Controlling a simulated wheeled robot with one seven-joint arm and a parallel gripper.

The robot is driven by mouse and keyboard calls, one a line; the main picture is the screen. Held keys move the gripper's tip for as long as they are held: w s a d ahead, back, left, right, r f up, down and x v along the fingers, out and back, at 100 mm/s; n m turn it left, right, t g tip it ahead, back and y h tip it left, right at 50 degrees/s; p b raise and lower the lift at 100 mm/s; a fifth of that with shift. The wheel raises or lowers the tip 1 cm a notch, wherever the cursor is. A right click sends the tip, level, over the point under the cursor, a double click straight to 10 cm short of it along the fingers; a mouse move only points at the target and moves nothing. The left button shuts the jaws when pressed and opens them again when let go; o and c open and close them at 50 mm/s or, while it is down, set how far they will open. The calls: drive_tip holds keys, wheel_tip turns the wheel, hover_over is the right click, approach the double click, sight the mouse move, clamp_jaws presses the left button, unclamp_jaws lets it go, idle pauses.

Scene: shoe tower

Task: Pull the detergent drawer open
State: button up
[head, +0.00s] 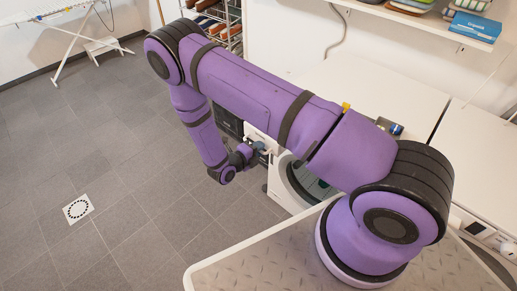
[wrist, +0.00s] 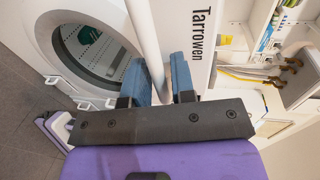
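The white front panel (wrist: 198,68) marked "Tarrowen" shows sideways in the wrist view. A pale bar, the drawer handle (wrist: 143,28), runs along it and passes down between my fingers. The exact contact is partly hidden by the fingers. In the head view my gripper (head: 264,150) is at the front of the white washing machine (head: 286,196), near the upper edge of its front. My arm covers much of the machine.
The machine's round door (wrist: 92,48) is beside the handle. Shelves with bottles and hanging tools lie at right in the wrist view. In the head view, a shoe rack (head: 222,22) stands behind my arm and an ironing board (head: 62,8) at far left. The tiled floor is mostly clear.

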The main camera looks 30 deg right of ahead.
drive_tip(key=shift+o, duration=0.9)
drive_tip(key=v, duration=1)
drive_tip(key=shift+a, duration=0.35)
drive_tip(key=shift+s, duration=0.1)
